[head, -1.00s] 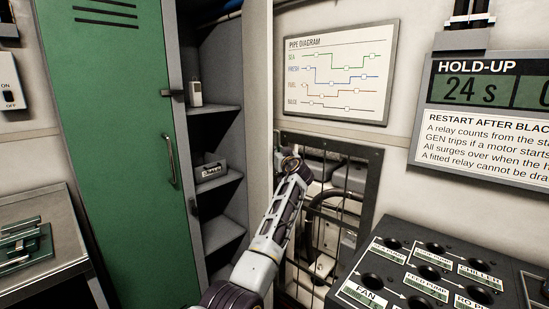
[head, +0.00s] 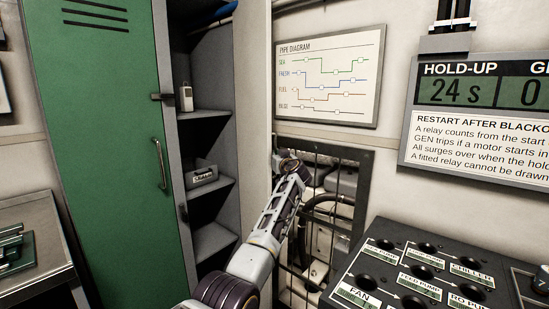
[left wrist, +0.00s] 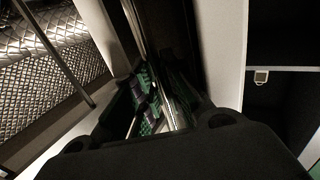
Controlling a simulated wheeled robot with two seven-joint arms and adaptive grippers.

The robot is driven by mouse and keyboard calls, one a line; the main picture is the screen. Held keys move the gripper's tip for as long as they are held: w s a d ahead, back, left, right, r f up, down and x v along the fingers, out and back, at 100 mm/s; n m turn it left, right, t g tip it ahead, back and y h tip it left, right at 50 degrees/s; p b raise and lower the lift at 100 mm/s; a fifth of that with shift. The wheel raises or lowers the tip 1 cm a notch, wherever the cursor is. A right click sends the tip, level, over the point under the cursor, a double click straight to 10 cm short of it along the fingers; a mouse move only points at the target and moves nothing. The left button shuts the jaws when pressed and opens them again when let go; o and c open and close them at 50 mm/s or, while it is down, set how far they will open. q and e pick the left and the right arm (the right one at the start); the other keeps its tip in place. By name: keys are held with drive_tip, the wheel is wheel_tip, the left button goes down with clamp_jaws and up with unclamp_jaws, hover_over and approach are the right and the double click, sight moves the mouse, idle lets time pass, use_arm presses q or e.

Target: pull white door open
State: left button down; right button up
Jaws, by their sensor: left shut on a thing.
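The white door (head: 254,90) belongs to the tall locker and stands open, seen nearly edge-on at the right side of the opening. It also shows as a pale strip in the left wrist view (left wrist: 228,50). My left gripper (head: 288,162) is at the right face of this door, with my arm reaching up from below. In the left wrist view, the gripper's green and purple pads (left wrist: 146,103) are closed by a shiny upright bar (left wrist: 178,105), seemingly the door's handle. The exact contact is dark and partly hidden. My right gripper is out of view.
The green door (head: 100,130) with its own handle (head: 160,164) is left of the opening. Shelves inside hold a small pale device (head: 186,98) and a grey item (head: 202,175).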

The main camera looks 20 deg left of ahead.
use_arm(q)
drive_tip(key=shift+d+r, duration=0.2)
drive_tip(key=c, duration=1.9)
unclamp_jaws()
drive_tip(key=shift+w, duration=0.1)
drive_tip(key=shift+o, duration=0.7)
drive_tip(key=shift+w+d+f, duration=0.1)
drive_tip(key=shift+w+f, duration=0.05)
drive_tip(key=shift+s, duration=0.25)
drive_tip(key=v, duration=1.1)
drive_tip(key=shift+s+d, duration=0.2)
drive_tip(key=shift+d, duration=0.05)
